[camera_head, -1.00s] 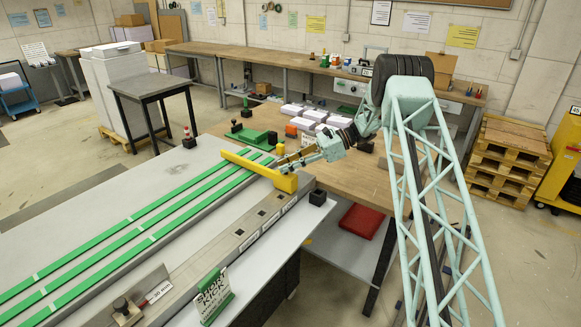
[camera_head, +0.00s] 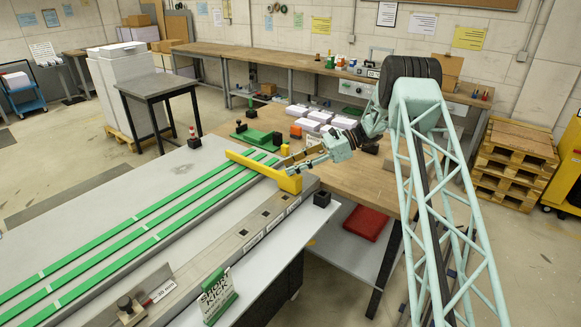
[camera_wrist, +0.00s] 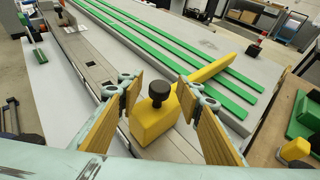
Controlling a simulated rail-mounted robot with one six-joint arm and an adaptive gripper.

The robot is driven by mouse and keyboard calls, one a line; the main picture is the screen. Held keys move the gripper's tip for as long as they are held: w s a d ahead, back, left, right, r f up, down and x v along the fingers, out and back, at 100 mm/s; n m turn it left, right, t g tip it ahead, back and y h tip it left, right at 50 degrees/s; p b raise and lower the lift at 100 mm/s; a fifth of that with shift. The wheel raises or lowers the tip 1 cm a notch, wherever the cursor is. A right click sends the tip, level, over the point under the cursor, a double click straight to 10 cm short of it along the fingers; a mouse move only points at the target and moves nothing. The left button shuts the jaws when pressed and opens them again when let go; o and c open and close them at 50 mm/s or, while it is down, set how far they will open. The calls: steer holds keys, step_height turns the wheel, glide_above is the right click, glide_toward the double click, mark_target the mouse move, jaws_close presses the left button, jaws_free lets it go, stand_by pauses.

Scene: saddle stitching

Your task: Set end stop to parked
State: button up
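The end stop appears to be a yellow bar (camera_head: 262,170) lying across the green strips at the far end of the grey bed. In the wrist view the yellow bar (camera_wrist: 213,68) ends in a thick yellow block (camera_wrist: 150,125) with a black knob (camera_wrist: 158,91) on top. My gripper (camera_head: 288,162) is at this block end. In the wrist view my gripper (camera_wrist: 158,84) is open, with one wood-coloured finger pad on each side of the block and knob. Gaps show on both sides, so it is not clamped. The underside of the block is hidden.
A slotted grey rail (camera_head: 240,232) runs along the bed's front edge. A metal stop with a 30 mm label (camera_head: 163,291) and a green-and-white sign (camera_head: 217,296) stand near it. A black block (camera_head: 322,198) is beside the rail. White stacks (camera_head: 313,121) stand on the wooden table.

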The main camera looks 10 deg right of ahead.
steer(key=v, duration=1.1)
steer(key=shift+d+r, duration=0.15)
stand_by(0.4)
steer(key=s+a+r+n+g+h+b, duration=0.1)
steer(key=s+a+r+n+h, duration=0.1)
steer(key=s+a+r, duration=0.4)
steer(key=s+a+r+n+h, duration=0.25)
steer(key=s+r, duration=0.25)
steer(key=r, duration=0.4)
steer(key=s+a+r+n+h, duration=0.1)
steer(key=s+a+r+n, duration=0.15)
steer(key=s, duration=0.35)
steer(key=s+a+r+n+h+b, duration=0.1)
steer(key=s+a+r, duration=0.1)
steer(key=s+r, duration=0.35)
steer(key=s+a+r+n+h, duration=0.1)
steer(key=s+a+r, duration=0.15)
steer(key=s, duration=0.55)
steer(key=s+a+r+n+t+h+b, duration=0.15)
steer(key=s+n+h, duration=0.3)
steer(key=s, duration=1.55)
steer(key=s+d+f+n+t, duration=0.1)
steer(key=s+f+n, duration=0.1)
steer(key=s, duration=0.7)
steer(key=s+d+f+n+t+h+b, duration=0.1)
steer(key=s+f+n, duration=0.1)
steer(key=s, duration=0.6)
steer(key=shift+s+d+f+n+h, duration=0.3)
steer(key=shift+s+n, duration=0.1)
steer(key=shift+n, duration=0.45)
